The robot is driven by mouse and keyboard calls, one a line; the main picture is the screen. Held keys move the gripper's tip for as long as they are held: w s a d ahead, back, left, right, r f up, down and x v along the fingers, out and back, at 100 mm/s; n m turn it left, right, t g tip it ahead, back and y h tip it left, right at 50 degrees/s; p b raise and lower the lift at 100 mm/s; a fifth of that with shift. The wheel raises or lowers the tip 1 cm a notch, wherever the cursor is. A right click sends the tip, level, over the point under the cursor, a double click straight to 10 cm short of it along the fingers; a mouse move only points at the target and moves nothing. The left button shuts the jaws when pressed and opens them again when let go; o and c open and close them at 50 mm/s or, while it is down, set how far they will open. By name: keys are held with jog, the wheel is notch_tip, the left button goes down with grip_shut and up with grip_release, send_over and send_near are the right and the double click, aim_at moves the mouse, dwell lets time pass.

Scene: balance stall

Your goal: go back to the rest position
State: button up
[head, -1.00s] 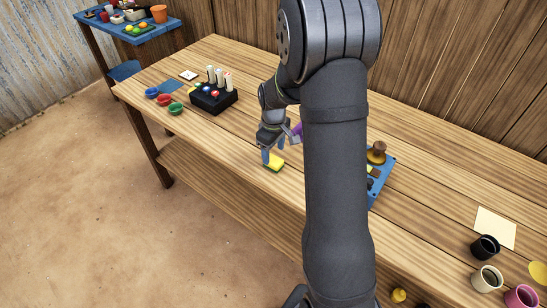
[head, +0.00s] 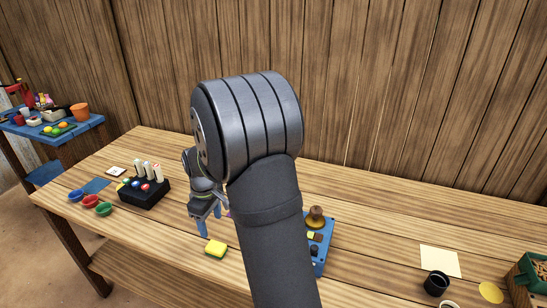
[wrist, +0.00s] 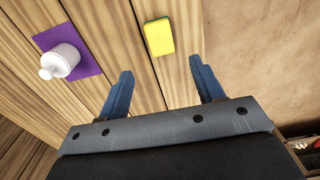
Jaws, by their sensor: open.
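My gripper (head: 207,222) is open and empty, above the wooden table. In the wrist view its two blue fingers stand wide apart with nothing between the tips (wrist: 162,75). A yellow sponge with a dark green underside (head: 216,249) lies on the table just beyond the fingers; it also shows in the wrist view (wrist: 159,37), apart from them. My arm hides part of the table's middle.
A black holder with white pegs (head: 146,193) and several small bowls (head: 90,201) stand at the left. A white object (wrist: 60,61) stands on a purple mat (wrist: 80,43). A blue board (head: 319,250), a black cup (head: 436,283) and a green box (head: 523,284) are at the right.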

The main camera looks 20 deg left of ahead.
aim_at(216, 246)
notch_tip(216, 246, down, 11)
jog(key=shift+f, duration=0.15)
jog(key=shift+a+r, duration=0.1)
jog(key=shift+r, duration=1.85)
